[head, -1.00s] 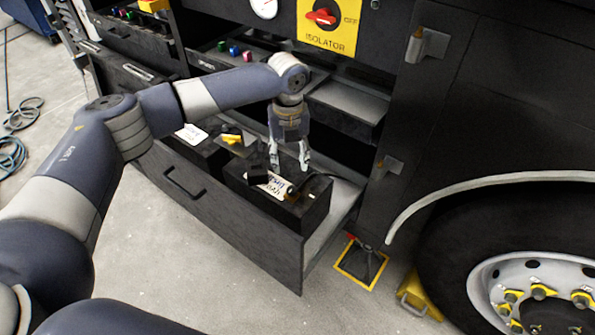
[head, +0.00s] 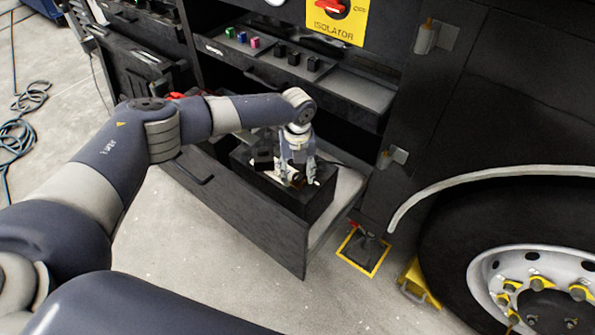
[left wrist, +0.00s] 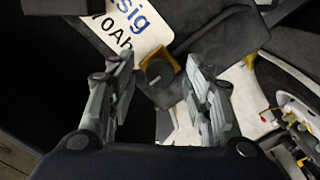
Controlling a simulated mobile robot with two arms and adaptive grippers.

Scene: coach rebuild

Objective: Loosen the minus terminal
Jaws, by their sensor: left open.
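The black battery (head: 318,203) stands in the open lower drawer (head: 245,205). Its white label (left wrist: 130,22) shows at the top of the left wrist view. A terminal with a dark round head and a brass-yellow clamp (left wrist: 158,70) sits by the label; it also shows in the head view (head: 297,180). No plus or minus mark is readable on it. My left gripper (head: 300,182) points down over that terminal. In the left wrist view its fingers (left wrist: 161,95) are apart, one on each side of the terminal, with gaps visible. My right gripper is not in view.
An upper tray (head: 310,75) with small coloured and black parts juts out above the drawer. The yellow isolator panel (head: 335,18) is above it. A wheel (head: 530,260) and a yellow-edged stand (head: 362,250) are at the right. The floor in front is clear.

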